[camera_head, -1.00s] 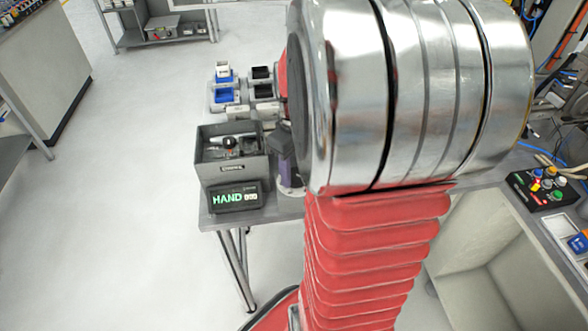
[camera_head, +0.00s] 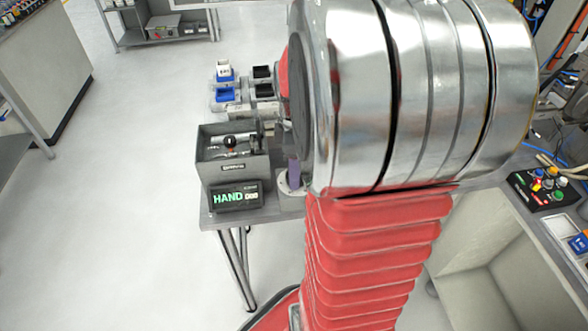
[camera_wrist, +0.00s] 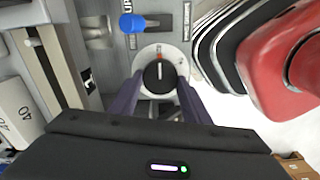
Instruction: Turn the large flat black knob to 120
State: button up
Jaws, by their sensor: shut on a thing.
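In the wrist view, a round black knob (camera_wrist: 159,75) with a pale and red pointer mark sits on a white dial plate (camera_wrist: 143,56). My gripper (camera_wrist: 160,82) has its two purple fingers on either side of the knob and is shut on it. The pointer mark points roughly up in that view. The dial's numbers are too small to read. In the head view, a purple finger (camera_head: 293,172) stands over a pale disc (camera_head: 287,189) at the bench edge; my arm hides the knob. A display (camera_head: 236,196) reads HAND with small digits I cannot read surely.
A grey box (camera_head: 232,169) with a black-knobbed lever stands left of my gripper. Blue and black bins (camera_head: 224,95) are behind it. A blue handle (camera_wrist: 138,23) lies just beyond the dial. A button panel (camera_head: 543,189) is at the right.

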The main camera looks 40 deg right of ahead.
jog(key=shift+w+d+r, duration=0.15)
jog(key=shift+w, duration=0.05)
jog(key=o, duration=1)
jog(key=shift+s, duration=0.1)
jog(key=shift+o, duration=0.2)
notch_tip(320, 180, up, 14)
jog(key=shift+f, duration=0.25)
dwell(0.3)
